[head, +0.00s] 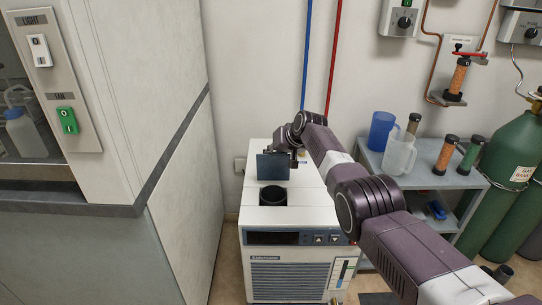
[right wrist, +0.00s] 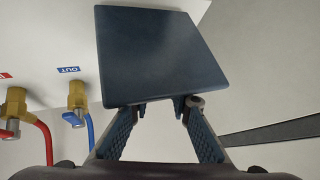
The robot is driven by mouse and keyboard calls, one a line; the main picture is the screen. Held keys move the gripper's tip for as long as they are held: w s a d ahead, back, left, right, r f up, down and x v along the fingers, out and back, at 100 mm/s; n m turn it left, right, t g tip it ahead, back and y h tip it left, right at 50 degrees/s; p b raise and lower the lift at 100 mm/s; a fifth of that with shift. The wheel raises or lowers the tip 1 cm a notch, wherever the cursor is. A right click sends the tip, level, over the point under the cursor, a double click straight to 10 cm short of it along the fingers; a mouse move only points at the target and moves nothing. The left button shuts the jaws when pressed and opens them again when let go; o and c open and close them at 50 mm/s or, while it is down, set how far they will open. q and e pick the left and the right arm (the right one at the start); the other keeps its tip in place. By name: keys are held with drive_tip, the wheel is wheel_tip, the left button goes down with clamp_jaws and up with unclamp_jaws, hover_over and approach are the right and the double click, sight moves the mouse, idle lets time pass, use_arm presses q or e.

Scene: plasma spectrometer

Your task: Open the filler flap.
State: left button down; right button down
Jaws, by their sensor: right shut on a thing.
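The opening is uncovered. My right gripper (head: 292,158) is behind the flap at its right, partly hidden by it. In the right wrist view the flap (right wrist: 160,50) fills the upper middle. Both fingertips of the right gripper (right wrist: 160,108) are at its near edge, shut on it. My left gripper is not in view.
A grey shelf (head: 430,178) with jugs and several cylinders stands right of the chiller, near green gas bottles (head: 505,160). A fume-hood wall (head: 175,180) is close on the left. Brass fittings (right wrist: 77,95) with red and blue hoses show in the right wrist view.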

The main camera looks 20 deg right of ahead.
drive_tip(key=shift+d+r, duration=0.15)
drive_tip(key=shift+d, duration=0.3)
drive_tip(key=c, duration=2.2)
unclamp_jaws()
drive_tip(key=shift+d, duration=0.1)
drive_tip(key=o, duration=0.4)
drive_tip(key=shift+s+d, duration=0.1)
drive_tip(key=shift+s, duration=0.05)
drive_tip(key=shift+o, duration=0.2)
drive_tip(key=shift+a, duration=0.2)
drive_tip(key=shift+v, duration=1.25)
drive_tip(key=v, duration=0.9)
drive_tip(key=shift+r, duration=0.2)
drive_tip(key=shift+s+d, duration=0.1)
